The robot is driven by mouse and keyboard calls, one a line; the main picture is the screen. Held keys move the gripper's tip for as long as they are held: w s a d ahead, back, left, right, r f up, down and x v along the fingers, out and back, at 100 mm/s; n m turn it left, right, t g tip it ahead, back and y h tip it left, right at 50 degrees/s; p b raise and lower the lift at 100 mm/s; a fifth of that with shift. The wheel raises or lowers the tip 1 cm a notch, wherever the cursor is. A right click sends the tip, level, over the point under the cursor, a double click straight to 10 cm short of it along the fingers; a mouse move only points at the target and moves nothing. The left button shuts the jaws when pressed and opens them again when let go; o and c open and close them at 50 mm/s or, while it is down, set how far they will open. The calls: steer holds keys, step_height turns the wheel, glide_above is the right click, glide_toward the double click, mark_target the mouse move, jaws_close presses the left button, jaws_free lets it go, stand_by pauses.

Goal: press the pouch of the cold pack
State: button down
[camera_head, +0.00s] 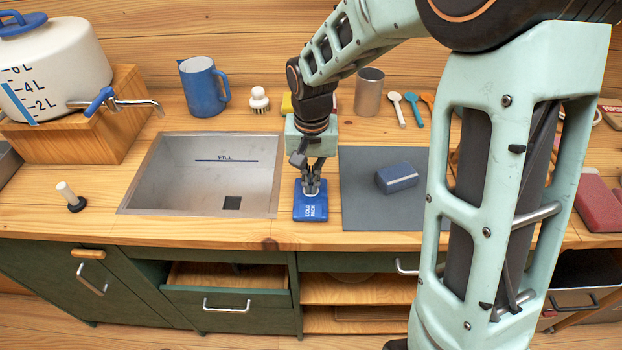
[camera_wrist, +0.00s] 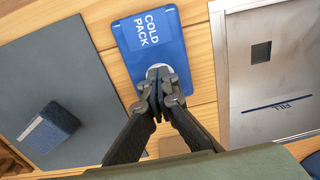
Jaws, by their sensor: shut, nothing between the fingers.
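The blue cold pack (camera_head: 311,213) lies flat on the wooden counter between the sink and the grey mat, its white "COLD PACK" lettering facing up. It also shows in the wrist view (camera_wrist: 172,45), with a pale round spot partly hidden behind my fingertips. My gripper (camera_head: 312,188) points down over the pack with its fingers together and nothing between them. In the wrist view my fingertips (camera_wrist: 158,88) are at the round spot. I cannot tell for sure whether they touch the pouch.
The metal sink (camera_head: 150,190) is left of the pack. The grey mat (camera_head: 365,210) to the right bears a blue block-like item (camera_head: 397,178). A blue mug (camera_head: 203,86), a brush (camera_head: 259,99) and a metal cup (camera_head: 369,93) stand behind. A drawer (camera_head: 228,290) below is partly open.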

step_height(320, 180, up, 14)
steer(key=p, duration=0.2)
steer(key=shift+s+p, duration=0.25)
steer(key=shift+p, duration=0.05)
stand_by(0.3)
